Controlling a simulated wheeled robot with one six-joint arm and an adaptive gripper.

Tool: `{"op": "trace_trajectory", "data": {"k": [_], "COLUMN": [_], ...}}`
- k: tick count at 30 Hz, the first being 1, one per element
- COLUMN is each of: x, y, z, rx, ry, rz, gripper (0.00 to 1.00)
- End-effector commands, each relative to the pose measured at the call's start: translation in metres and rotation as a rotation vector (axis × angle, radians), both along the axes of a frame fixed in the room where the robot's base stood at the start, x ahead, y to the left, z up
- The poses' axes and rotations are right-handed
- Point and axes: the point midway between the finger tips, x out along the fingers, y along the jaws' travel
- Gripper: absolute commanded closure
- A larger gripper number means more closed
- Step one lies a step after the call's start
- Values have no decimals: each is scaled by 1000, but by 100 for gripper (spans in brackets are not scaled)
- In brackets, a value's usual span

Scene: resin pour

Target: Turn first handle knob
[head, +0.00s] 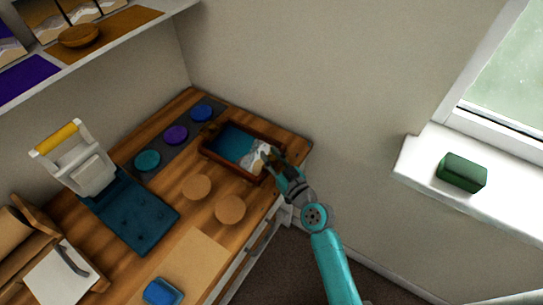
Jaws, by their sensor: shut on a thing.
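A brown-rimmed rectangular tray (206,149) with a blue and white inside lies near the back right of the wooden worktop. My gripper (268,158) is at the tray's right end, shut on a small part there that I take to be the handle knob. The fingers hide this knob, so its shape and angle cannot be told. A small dark part, perhaps another handle, shows at the tray's far left end.
Blue (201,111), purple (176,135) and teal (147,161) discs lie on a dark strip left of the tray. Two round wooden coasters (230,209) lie in front. A white stand with a yellow handle (56,138) is at left. A windowsill holds a green block (462,173).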

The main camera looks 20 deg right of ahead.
Motion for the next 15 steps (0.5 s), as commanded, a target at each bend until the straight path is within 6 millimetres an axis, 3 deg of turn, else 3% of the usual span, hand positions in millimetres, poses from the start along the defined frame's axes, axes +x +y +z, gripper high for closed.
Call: {"op": "trace_trajectory", "data": {"k": [2, 3, 6, 15], "x": [0, 0, 0, 0], "y": [0, 0, 0, 0], "z": [0, 0, 0, 0], "rx": [0, 0, 0, 0], "ry": [0, 0, 0, 1], "rz": [1, 1, 1, 1], "gripper": [100, 71, 46, 46]}}
